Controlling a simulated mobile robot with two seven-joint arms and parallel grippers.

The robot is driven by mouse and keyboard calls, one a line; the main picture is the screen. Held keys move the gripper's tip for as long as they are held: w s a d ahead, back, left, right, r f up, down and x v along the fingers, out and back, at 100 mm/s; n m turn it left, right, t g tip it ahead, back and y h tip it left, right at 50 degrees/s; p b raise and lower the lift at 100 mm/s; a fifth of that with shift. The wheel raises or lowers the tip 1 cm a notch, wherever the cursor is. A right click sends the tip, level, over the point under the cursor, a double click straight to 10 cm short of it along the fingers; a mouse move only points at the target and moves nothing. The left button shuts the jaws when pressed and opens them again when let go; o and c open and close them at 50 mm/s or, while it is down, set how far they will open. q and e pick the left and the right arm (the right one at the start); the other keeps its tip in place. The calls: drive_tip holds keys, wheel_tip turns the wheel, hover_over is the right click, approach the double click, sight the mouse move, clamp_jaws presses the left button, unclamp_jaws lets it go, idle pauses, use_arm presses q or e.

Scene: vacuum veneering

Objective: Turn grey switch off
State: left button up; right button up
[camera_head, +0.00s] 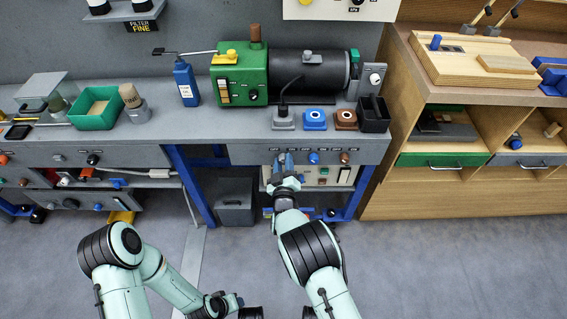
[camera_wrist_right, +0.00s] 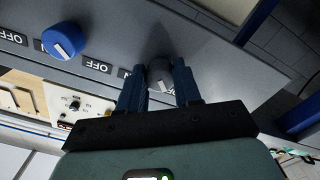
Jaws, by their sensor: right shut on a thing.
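The grey switch (camera_wrist_right: 160,72) is a round dark grey knob with a pale pointer mark, on the grey front panel. My right gripper (camera_wrist_right: 160,88) is shut on it, with one blue finger on each side. OFF and ON labels show on the panel in the wrist view; the ON label beside the knob is partly covered by a finger. I cannot tell exactly where the pointer aims. My left gripper (camera_head: 232,302) is low in the head view, away from the bench; its jaws are unclear.
A blue knob (camera_head: 314,158) and a brown knob (camera_head: 344,158) sit to the right on the same panel. Above stand grey (camera_head: 284,122), blue (camera_head: 315,122) and brown (camera_head: 346,122) units and a green machine (camera_head: 238,75). A dark bin (camera_head: 235,205) stands below left.

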idle(0.3)
drive_tip(key=o, duration=1)
drive_tip(key=shift+o, duration=0.2)
drive_tip(key=shift+s, duration=0.15)
use_arm(q)
drive_tip(key=shift+g+h, duration=0.3)
drive_tip(key=shift+g, duration=0.4)
drive_tip(key=shift+s+d+r+p, duration=0.4)
drive_tip(key=shift+s+r, duration=0.1)
drive_tip(key=shift+s, duration=0.15)
drive_tip(key=shift+s+d+r+p, duration=0.25)
drive_tip(key=shift+s+r+p, duration=0.2)
drive_tip(key=shift+s, duration=0.25)
drive_tip(key=shift+s+d+r+p, duration=0.4)
drive_tip(key=shift+s+r, duration=0.1)
drive_tip(key=shift+s, duration=0.15)
use_arm(e)
drive_tip(key=s, duration=1.3)
drive_tip(key=shift+d, duration=0.1)
